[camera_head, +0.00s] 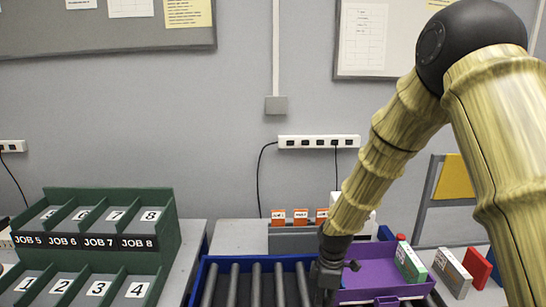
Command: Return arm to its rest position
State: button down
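My arm comes down from the upper right, with its bamboo-patterned links bent at a black joint. My gripper (326,283) points down at the lower middle, by the border between a blue tray with several grey rods and a purple tray. It is dark and seen from behind, its fingertips run close to the lower picture edge, and I cannot tell whether it is open or shut. No held object shows. No rest mark for the arm shows.
The blue tray (204,270) and purple tray (368,272) lie beneath my gripper. A green JOB rack (168,228) stands left. Orange-labelled holders (300,216) stand behind. A green-and-white box (410,262), another box (453,272) and a red one (479,268) stand right. Open air lies above.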

jog(key=s+d+f+m, duration=0.1)
jog(key=s+f+m, duration=0.1)
jog(key=s+f, duration=0.3)
jog(key=s+f+m, duration=0.2)
jog(key=s+f, duration=0.1)
jog(key=f, duration=0.4)
jog(key=s+d+f+m+b, duration=0.1)
jog(key=s+f+m, duration=0.3)
jog(key=s, duration=0.5)
jog(key=s+d+f+m, duration=0.4)
jog(key=s+f, duration=0.3)
jog(key=s, duration=0.3)
jog(key=s+d+f+m+b, duration=0.1)
jog(key=s+f+m, duration=0.3)
jog(key=s, duration=0.6)
notch_tip(320, 180, down, 2)
jog(key=shift+d+f+m+b, duration=0.15)
jog(key=shift+d+m+b, duration=0.2)
jog(key=shift+d, duration=0.35)
